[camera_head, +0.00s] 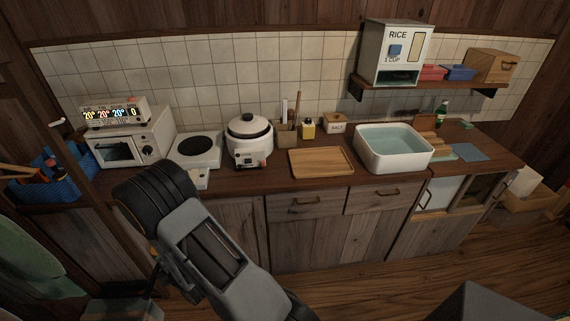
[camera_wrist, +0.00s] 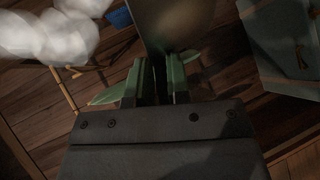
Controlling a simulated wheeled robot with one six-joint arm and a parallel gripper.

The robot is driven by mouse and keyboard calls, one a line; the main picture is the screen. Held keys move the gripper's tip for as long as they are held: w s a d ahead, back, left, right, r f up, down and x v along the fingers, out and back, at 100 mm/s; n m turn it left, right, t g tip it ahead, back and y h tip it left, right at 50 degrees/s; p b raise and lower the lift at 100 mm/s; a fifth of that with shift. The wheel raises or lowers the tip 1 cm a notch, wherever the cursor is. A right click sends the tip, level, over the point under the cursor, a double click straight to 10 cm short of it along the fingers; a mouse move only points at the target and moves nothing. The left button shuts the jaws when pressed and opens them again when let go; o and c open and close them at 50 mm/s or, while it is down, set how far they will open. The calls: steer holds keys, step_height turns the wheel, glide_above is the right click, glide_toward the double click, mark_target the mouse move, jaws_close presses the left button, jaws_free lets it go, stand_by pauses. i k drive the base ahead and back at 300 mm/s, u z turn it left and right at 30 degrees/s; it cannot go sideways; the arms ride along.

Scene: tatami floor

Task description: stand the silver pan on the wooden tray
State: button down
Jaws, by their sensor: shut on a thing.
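The wooden tray (camera_head: 322,173) lies flat and empty on the counter, between the rice cooker and the white basin. In the wrist view my gripper (camera_wrist: 165,62) has green fingers closed on a smooth grey-brown sheet-like thing, which looks like the silver pan (camera_wrist: 185,22). Only part of the pan shows, running out of the top of the picture. Its handle and full outline cannot be made out. In the head view my arm reaches across the lower left, and neither the gripper nor the pan can be seen there.
On the counter (camera_head: 285,187), the rice cooker (camera_head: 249,140) stands left of the tray and the water-filled basin (camera_head: 394,163) right. A hot plate (camera_head: 195,150) and a toaster oven (camera_head: 135,148) stand further left. A shelf with a rice dispenser (camera_head: 396,55) hangs above.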

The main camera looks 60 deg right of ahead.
mark_target(316, 162)
steer(key=u, duration=2.05)
steer(key=k, duration=1.7)
steer(key=z, duration=0.15)
